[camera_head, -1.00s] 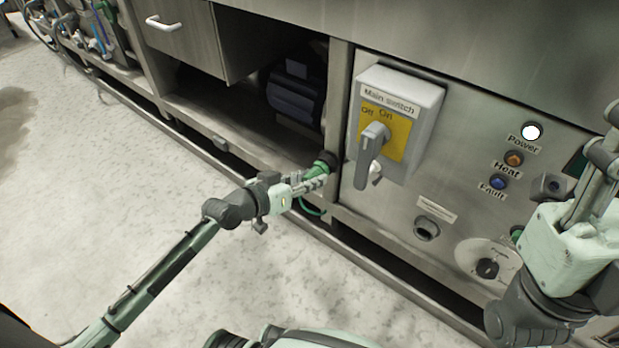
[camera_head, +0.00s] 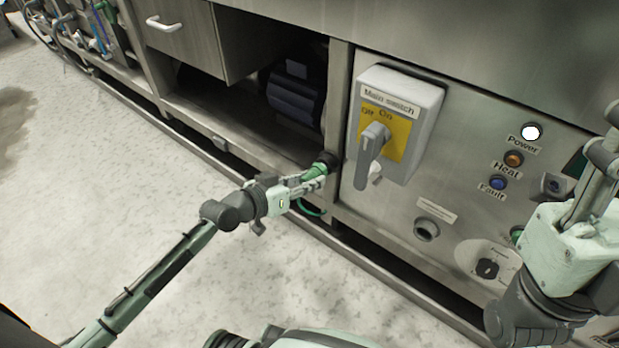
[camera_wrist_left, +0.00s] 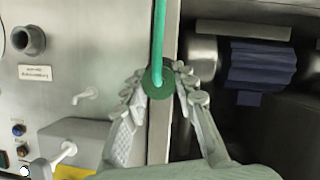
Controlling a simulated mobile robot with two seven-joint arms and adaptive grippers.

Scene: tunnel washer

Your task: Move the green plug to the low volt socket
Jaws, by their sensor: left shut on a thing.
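The green plug (camera_head: 318,169) is at the post left of the main switch, with a dark round end against the frame. My left gripper (camera_head: 312,182) is shut on it. In the left wrist view the plug (camera_wrist_left: 158,82) shows as a green disc between the fingertips (camera_wrist_left: 160,88), with a green cable (camera_wrist_left: 159,35) running up from it. A grey round socket (camera_head: 426,229) sits low on the panel under a small label too small to read; it also shows in the left wrist view (camera_wrist_left: 28,40). My right gripper (camera_head: 600,155) is at the right edge, its opening unclear.
The main switch box (camera_head: 398,120) with its grey handle juts out between the plug and the panel lights. A rotary knob (camera_head: 487,268) and a green part (camera_head: 517,236) are near my right arm. A dark motor (camera_head: 295,95) sits in the open bay. The floor is clear.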

